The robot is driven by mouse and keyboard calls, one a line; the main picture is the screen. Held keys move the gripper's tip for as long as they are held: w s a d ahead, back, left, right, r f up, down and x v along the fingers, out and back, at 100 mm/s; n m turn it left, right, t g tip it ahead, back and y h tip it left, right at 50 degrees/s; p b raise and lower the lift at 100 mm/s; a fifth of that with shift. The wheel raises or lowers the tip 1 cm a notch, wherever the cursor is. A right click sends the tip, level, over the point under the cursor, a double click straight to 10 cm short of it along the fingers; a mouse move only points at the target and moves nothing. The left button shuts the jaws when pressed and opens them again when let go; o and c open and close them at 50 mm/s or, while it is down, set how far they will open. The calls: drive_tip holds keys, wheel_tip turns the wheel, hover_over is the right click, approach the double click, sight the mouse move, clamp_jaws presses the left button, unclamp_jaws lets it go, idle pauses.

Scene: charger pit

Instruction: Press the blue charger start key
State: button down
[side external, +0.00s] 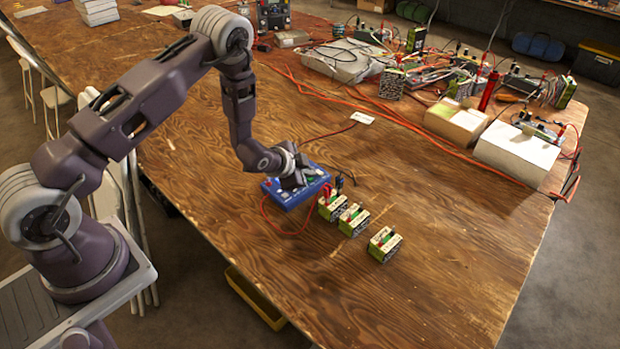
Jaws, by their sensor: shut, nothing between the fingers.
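The blue charger (297,190) lies on the wooden table near the middle of the side external view. My gripper (294,183) is over the charger's top face, shut and empty, pointing down. It hides part of the panel. A red button shows near the charger's left corner and some green shows on the right part of the panel. I cannot make out the blue start key, and I cannot tell whether my fingertips touch the charger.
Several green and white batteries (354,220) stand right of the charger. A red lead (266,212) loops from it onto the table. White boxes (515,152), cables and electronics crowd the back right. The front right of the wooden table (450,250) is clear.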

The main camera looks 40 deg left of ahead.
drive_tip(key=shift+f, duration=0.25)
idle(0.4)
drive_tip(key=shift+r, duration=0.75)
drive_tip(key=shift+r, duration=2.5)
